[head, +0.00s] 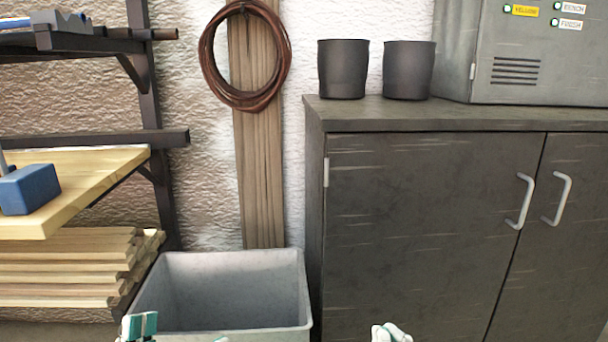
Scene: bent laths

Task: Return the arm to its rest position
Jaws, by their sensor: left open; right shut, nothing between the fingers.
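My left gripper (179,333) shows only as teal and white fingertips at the bottom edge of the head view, in front of the grey bin. Its fingers are apart and it is open, with nothing seen between them. My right gripper (390,333) shows as a small pale tip at the bottom edge, in front of the dark cabinet. Its fingers are together and it holds nothing. Most of both grippers and both arms are below the picture.
An empty-looking grey bin (235,262) stands by the wall. A dark cabinet (420,220) with two black cups (343,70) is at right. At left are a wooden board (100,175) with a blue block (29,190), and stacked laths (70,270). A coil (208,60) hangs above.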

